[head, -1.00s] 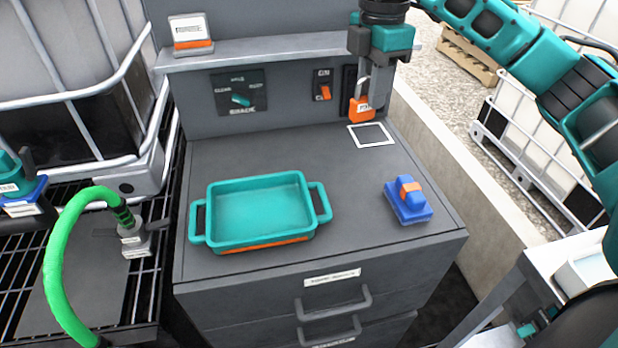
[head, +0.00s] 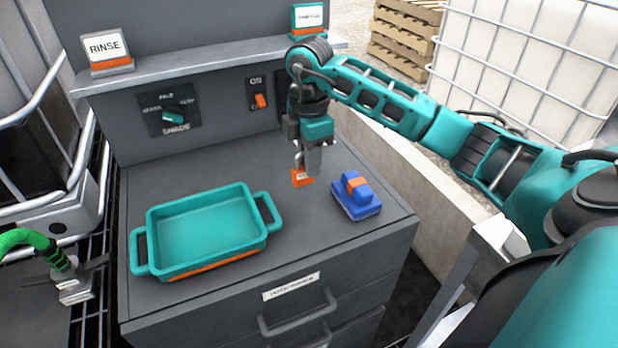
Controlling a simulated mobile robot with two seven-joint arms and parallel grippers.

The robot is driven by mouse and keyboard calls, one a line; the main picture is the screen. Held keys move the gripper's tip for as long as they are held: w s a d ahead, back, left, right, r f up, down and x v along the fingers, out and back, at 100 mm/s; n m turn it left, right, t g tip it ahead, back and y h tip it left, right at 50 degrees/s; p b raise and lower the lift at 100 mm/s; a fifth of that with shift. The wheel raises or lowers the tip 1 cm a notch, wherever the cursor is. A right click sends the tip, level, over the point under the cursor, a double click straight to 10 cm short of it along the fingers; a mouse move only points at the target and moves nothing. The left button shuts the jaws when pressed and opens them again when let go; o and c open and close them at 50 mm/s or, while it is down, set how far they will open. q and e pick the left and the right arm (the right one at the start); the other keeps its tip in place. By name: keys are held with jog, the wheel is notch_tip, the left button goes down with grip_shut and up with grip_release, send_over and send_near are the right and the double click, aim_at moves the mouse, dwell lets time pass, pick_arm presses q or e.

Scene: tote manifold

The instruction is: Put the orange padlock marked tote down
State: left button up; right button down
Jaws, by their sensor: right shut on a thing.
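The orange padlock (head: 303,178) has a pale label on its front, too small to read. My right gripper (head: 306,160) points down and is shut on the padlock, holding it upright by its top. The padlock is just over or on the grey cabinet top (head: 240,166), left of the blue block with an orange band (head: 355,195) and right of the teal tray. I cannot tell whether it touches the surface. The white square outline on the cabinet top is not visible now. My left gripper is not in view.
The teal tray (head: 205,262) with side handles takes the cabinet top's left half. A back panel holds a dial (head: 174,116), an orange switch (head: 260,101) and a shelf with a RINSE sign (head: 106,52). A green hose (head: 30,240) is at left. A concrete wall (head: 400,168) runs at right.

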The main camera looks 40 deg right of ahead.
jog(key=shift+f, duration=2.3)
jog(key=shift+f, duration=0.15)
jog(key=c, duration=1)
grip_release()
notch_tip(320, 180, up, 12)
jog(key=shift+r+p, duration=0.2)
jog(key=shift+p, duration=0.2)
